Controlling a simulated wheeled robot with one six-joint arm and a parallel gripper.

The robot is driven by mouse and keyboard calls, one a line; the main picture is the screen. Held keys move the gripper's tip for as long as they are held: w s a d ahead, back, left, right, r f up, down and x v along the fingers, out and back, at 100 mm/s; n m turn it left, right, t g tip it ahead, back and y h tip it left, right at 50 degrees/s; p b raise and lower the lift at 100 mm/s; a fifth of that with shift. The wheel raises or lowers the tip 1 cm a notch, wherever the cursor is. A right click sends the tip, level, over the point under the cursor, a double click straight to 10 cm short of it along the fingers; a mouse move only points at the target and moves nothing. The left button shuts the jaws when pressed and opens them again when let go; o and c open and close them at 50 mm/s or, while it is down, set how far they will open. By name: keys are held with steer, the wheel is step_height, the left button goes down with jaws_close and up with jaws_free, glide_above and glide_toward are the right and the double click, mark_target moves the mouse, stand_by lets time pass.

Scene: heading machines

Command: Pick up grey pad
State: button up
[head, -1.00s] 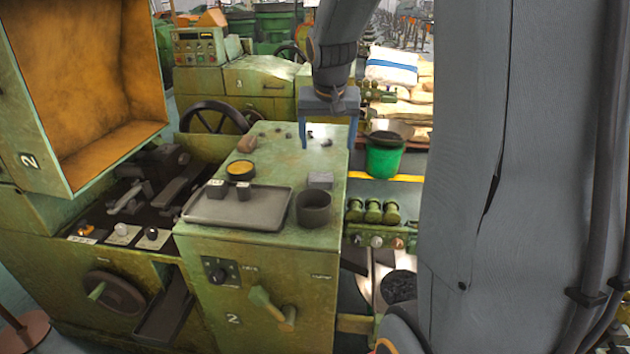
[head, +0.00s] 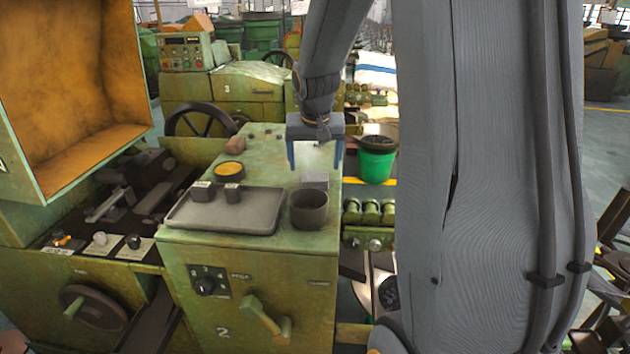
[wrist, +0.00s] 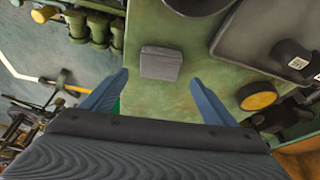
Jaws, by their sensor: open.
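The grey pad (head: 315,180) is a small block lying on the green machine top, just behind the dark round cup. It also shows in the wrist view (wrist: 161,63), flat on the green surface, beyond and between my fingertips. My gripper (head: 315,168) is open and empty, with its two blue fingers pointing down above the machine top near the pad. In the wrist view my gripper (wrist: 160,78) has its fingers wide apart, and neither touches the pad.
A dark cup (head: 309,210) stands close in front of the pad. A grey tray (head: 225,222) with two small dark blocks lies to the left. A yellow-topped round tin (head: 229,170) and a reddish-brown lump (head: 236,145) are behind the tray. A green bucket (head: 376,165) is beyond the right edge.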

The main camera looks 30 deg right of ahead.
mark_target(315, 177)
steer(key=f, duration=0.1)
steer(key=f+p, duration=0.1)
steer(key=f, duration=0.1)
steer(key=shift+w+d+f, duration=0.15)
steer(key=shift+d, duration=0.05)
steer(key=shift+w+d+f, duration=0.1)
steer(key=shift+w+f, duration=0.2)
steer(key=shift+f, duration=0.35)
steer(key=c, duration=1.1)
steer(key=shift+r+b, duration=0.9)
steer(key=shift+r, duration=4.15)
